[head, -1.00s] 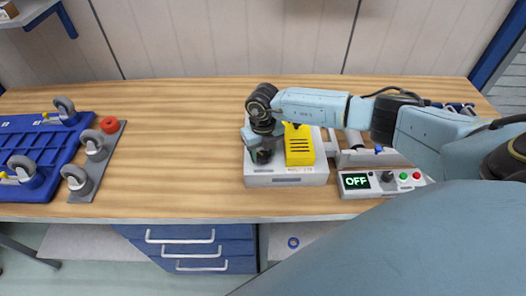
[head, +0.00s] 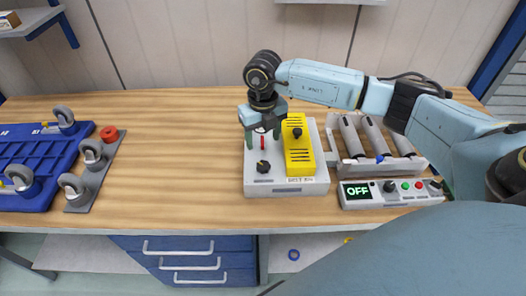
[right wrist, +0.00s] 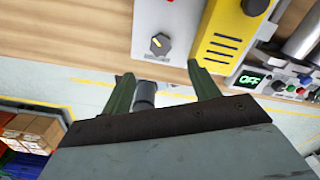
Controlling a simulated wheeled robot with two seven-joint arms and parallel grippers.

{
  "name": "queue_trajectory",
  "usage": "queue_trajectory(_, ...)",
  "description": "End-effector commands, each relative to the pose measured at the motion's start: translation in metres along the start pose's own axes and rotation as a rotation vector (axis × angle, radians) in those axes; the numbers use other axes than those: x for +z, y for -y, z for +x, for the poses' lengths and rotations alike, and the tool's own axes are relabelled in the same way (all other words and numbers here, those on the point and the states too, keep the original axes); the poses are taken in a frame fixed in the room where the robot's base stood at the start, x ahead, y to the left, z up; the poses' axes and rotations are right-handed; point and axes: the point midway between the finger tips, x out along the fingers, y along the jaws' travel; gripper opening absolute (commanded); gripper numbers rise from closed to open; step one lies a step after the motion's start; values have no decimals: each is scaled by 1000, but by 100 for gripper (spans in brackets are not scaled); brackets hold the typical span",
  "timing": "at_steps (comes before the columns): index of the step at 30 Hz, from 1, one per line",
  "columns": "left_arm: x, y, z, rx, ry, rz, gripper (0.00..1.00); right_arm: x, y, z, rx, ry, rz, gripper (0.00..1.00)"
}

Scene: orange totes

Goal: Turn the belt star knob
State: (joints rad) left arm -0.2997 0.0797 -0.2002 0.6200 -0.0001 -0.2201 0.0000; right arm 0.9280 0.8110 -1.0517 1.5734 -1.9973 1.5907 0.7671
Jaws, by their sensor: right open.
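A white machine box (head: 287,189) with a yellow cover (head: 300,160) stands on the bench. A black knob (head: 297,132) sits on top of the cover; part of it shows in the right wrist view (right wrist: 255,5). A black dial (head: 263,166) with a yellow pointer is on the box's front left; it shows in the right wrist view (right wrist: 160,45). A small red part (head: 263,143) stands behind it. I cannot tell which knob is the star knob. My right gripper (head: 262,138) is open and empty above the box's left side, apart from both knobs. My left gripper is out of view.
Right of the box is a roller conveyor (head: 420,163). In front of it is a control panel (head: 391,201) with a display reading OFF. Casters on a grey plate (head: 98,185) and a blue platform (head: 35,150) lie at left. The bench between is clear.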

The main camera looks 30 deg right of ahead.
Motion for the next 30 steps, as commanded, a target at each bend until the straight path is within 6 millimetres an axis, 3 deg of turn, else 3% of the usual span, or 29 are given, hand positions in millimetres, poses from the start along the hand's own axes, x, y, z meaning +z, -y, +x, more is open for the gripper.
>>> queue_trajectory(7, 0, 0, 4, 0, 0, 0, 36, 0, 0, -26, 0, 0, 1, 61)
queue_trajectory(24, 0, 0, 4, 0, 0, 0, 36, 0, 0, -28, 2, 0, 0, 61)
queue_trajectory(28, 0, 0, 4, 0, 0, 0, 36, -6, -23, -21, 82, 0, -35, 61)
queue_trajectory(30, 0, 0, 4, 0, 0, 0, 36, -13, -54, -15, 197, 2, -74, 61)
